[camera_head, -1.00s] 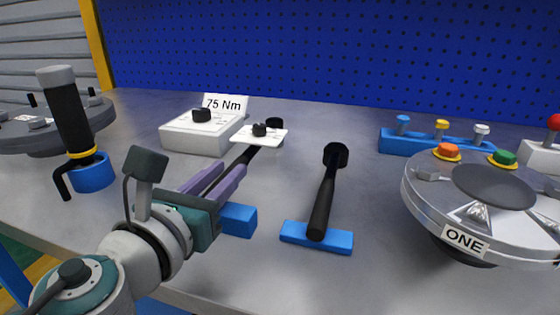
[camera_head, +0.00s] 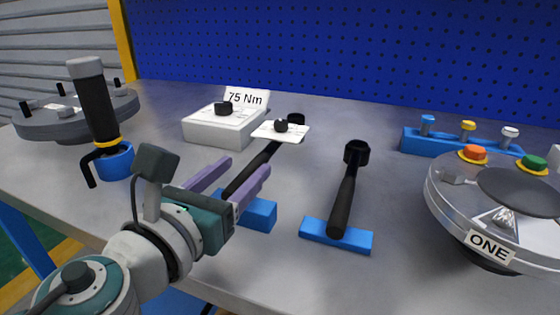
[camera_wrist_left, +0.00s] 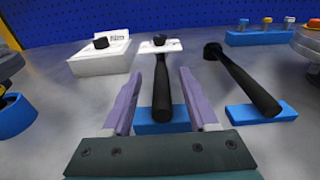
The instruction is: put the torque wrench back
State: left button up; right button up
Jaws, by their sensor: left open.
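A black wrench (camera_head: 262,160) with a white plate and small black knob near its far end lies on a blue rest (camera_head: 262,214). My left gripper (camera_head: 248,165) is open, with its two purple fingers on either side of the wrench's handle. In the left wrist view the handle (camera_wrist_left: 162,92) stands between the parted fingers with gaps on both sides. A second black wrench (camera_head: 345,200) lies on its own blue rest (camera_head: 318,234) to the right. My right gripper is not in view.
A white box (camera_head: 215,128) with a black knob and a "75 Nm" card (camera_head: 246,96) stands behind. A black tool in a blue ring holder (camera_head: 118,160) is at left. A round metal flange marked "ONE" (camera_head: 490,244) and a blue socket rack (camera_head: 412,142) are at right.

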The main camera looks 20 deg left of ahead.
pick_arm(q)
jog(key=s, duration=0.6)
jog(key=s+b, duration=0.1)
jog(key=s, duration=0.2)
jog(key=shift+s+a+r, duration=0.15)
jog(key=shift+s+r, duration=0.2)
jog(key=shift+s, duration=0.15)
jog(key=a+n+y, duration=0.2)
jog(key=n, duration=0.2)
jog(key=a+n+g+y, duration=0.1)
jog(key=a+n, duration=0.1)
jog(key=n, duration=0.2)
jog(key=s+a+n+g+y, duration=0.1)
jog(key=a+n+y, duration=0.1)
jog(key=n, duration=0.3)
jog(key=shift+s+a+r+y, duration=0.1)
jog(key=shift+a+r+y, duration=0.25)
jog(key=shift+a, duration=0.15)
jog(key=s+f+n+g, duration=0.7)
jog(key=n+g, duration=0.1)
jog(key=n, duration=0.8)
jog(key=s+d+f+n+g+h, duration=0.2)
jog(key=s+d+n+g+h, duration=0.1)
jog(key=s+d+n+h, duration=0.2)
jog(key=shift+s+d+g, duration=0.3)
jog(key=shift+s+d, duration=0.5)
jog(key=shift+s, duration=0.1)
jog(key=shift+f, duration=0.1)
notch_tip(320, 180, up, 61)
jog(key=p, duration=6.1)
